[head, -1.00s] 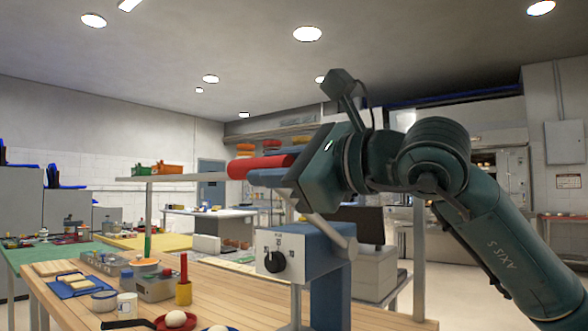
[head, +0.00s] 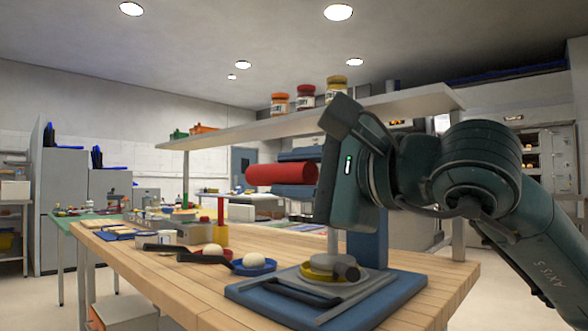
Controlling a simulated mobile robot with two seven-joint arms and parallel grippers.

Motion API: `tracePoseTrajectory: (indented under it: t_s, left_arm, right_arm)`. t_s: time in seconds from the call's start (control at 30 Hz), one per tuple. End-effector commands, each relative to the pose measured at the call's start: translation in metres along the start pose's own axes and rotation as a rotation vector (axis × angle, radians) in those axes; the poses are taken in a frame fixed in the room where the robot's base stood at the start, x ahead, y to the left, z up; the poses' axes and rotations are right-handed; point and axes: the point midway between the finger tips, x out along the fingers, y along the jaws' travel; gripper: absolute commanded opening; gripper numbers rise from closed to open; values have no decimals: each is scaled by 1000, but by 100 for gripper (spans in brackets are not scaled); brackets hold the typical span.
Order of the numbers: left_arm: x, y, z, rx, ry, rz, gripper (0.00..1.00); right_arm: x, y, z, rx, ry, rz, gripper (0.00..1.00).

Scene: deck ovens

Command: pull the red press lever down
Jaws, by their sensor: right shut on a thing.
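The red lever grip (head: 262,175) is a red cylinder lying sideways left of centre in the head view. My right gripper (head: 290,173) is shut on it, with a dark blue finger above and one below. The press has a blue column (head: 367,250) and a blue base (head: 262,302) on the table. Its head and the lever arm are hidden behind my right gripper. The grip is well above the base. My left gripper is not in view.
A shelf (head: 400,103) with several jars runs behind and above my gripper.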

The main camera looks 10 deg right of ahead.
Motion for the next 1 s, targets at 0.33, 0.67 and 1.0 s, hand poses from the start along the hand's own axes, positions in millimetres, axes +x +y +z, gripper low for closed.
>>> tracePoseTrajectory:
  t_s: [0.33,0.67,1.0]
  left_arm:
    - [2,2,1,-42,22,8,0]
    - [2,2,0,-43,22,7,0]
    - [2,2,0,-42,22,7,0]
  right_arm:
    - [1,20,-8,5,0,9,0]
    - [2,23,-9,5,3,17,0]
    - [2,20,-9,6,4,11,49]
